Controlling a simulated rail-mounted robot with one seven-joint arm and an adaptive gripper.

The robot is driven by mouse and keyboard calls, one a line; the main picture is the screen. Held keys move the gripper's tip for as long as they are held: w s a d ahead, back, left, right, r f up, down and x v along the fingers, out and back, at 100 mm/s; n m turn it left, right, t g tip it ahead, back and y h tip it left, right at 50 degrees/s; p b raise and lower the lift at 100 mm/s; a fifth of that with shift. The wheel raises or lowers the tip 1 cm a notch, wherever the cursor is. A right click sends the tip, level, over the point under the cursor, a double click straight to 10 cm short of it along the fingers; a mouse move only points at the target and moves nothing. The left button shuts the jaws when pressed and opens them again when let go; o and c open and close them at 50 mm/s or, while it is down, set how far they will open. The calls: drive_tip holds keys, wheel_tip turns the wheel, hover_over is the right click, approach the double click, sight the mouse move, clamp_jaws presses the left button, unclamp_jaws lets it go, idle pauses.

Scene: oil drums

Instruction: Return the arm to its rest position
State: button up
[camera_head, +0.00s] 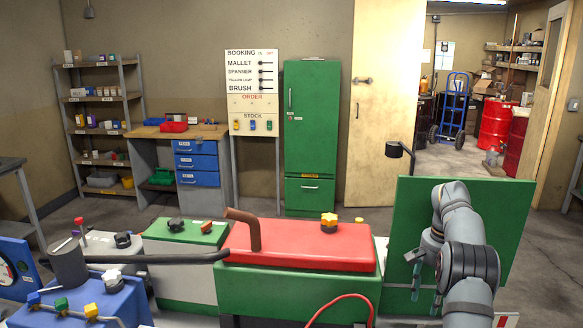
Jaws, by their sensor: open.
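My grey arm (467,255) rises at the right of the view and is folded, with its upper part bent over to the left. My gripper (426,296) hangs at the arm's left side with its fingers pointing down. The fingers are apart and nothing shows between them. Behind the gripper stands an upright green panel (500,215). No loose object touches the gripper.
Left of the gripper is a green machine with a red top (310,246) and a brown handle (250,228). A red cable (345,298) curves in front. A thin black post with a cup (398,150) stands behind. Open floor (430,162) lies toward the doorway.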

sight(422, 327)
wheel_tip(422, 327, down, 11)
drive_tip(key=shift+s+r, duration=0.1)
drive_tip(key=shift+r, duration=0.05)
drive_tip(key=shift+r+n+p, duration=0.3)
drive_tip(key=shift+n+p, duration=0.05)
drive_tip(key=shift+n, duration=0.35)
drive_tip(key=n+p, duration=0.1)
drive_tip(key=n, duration=0.3)
drive_tip(key=shift+r, duration=0.1)
drive_tip(key=n+p, duration=0.1)
drive_tip(key=n, duration=0.1)
drive_tip(key=shift+n, duration=0.4)
drive_tip(key=n+p, duration=0.2)
drive_tip(key=n, duration=0.2)
drive_tip(key=n+p, duration=0.1)
drive_tip(key=n, duration=0.3)
drive_tip(key=shift+n+p, duration=0.3)
drive_tip(key=shift+p, duration=0.1)
drive_tip(key=shift+r+b, duration=0.35)
drive_tip(key=shift+r, duration=0.55)
